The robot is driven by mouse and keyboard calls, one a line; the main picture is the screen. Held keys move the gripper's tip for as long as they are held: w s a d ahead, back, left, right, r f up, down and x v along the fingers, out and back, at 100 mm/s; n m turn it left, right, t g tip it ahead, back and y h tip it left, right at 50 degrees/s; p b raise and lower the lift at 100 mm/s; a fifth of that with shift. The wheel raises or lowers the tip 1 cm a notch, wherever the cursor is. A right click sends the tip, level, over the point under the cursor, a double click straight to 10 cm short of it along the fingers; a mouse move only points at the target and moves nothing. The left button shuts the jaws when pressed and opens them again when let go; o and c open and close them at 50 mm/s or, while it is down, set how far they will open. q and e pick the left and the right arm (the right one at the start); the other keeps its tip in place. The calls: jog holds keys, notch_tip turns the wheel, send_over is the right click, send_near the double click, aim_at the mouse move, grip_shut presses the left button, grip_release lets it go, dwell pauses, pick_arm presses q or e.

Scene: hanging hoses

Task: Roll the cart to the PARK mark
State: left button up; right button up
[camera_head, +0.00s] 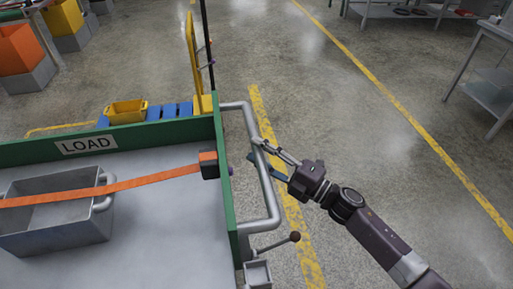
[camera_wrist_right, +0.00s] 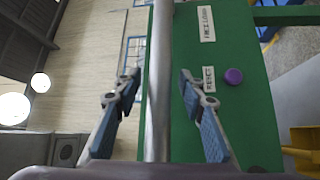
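The cart (camera_head: 228,180) fills the lower left of the head view, with a green rim, a grey bed and a white LOAD sign (camera_head: 86,144). A grey tubular handle (camera_head: 270,195) stands out from its right side. My right gripper (camera_head: 257,150) is at the upper part of this handle. In the right wrist view, its two blue-padded fingers (camera_wrist_right: 160,76) are spread on either side of the handle bar (camera_wrist_right: 159,120), with gaps on both sides. The PARK mark is not in view. My left gripper is not in view.
A grey bin (camera_head: 55,238) lies under an orange strap (camera_head: 130,184) on the cart. A ball-ended lever (camera_head: 294,237) sticks out below the handle. Yellow floor lines (camera_head: 400,105) cross the open floor. A metal table (camera_head: 490,85) stands right; orange and yellow bins (camera_head: 18,48) stand left.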

jog(key=shift+w+a, duration=0.25)
jog(key=shift+a, duration=0.1)
jog(key=shift+c, duration=0.5)
grip_shut()
